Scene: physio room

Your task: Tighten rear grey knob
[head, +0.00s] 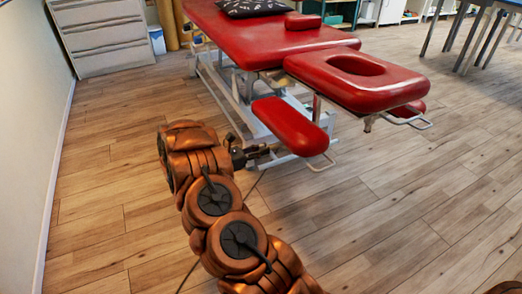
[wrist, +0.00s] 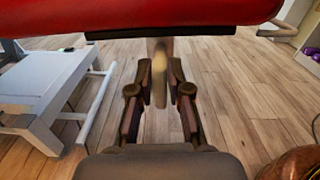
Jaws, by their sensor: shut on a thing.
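In the wrist view a greyish-tan knob (wrist: 159,82) hangs under the red padded section of the treatment table (wrist: 150,14), below a short pale bracket. My gripper (wrist: 160,72) has one finger on each side of the knob and is shut on it. In the head view my gripper (head: 262,152) reaches in from the left, close to the red side pad (head: 290,126) of the table. The knob cannot be made out there. Whether it is the rear one cannot be told from these views.
The table's pale metal frame (wrist: 48,95) stands close on the left in the wrist view. A grey drawer cabinet (head: 103,35) is at the back left. Another table's legs (head: 470,40) stand at the back right.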

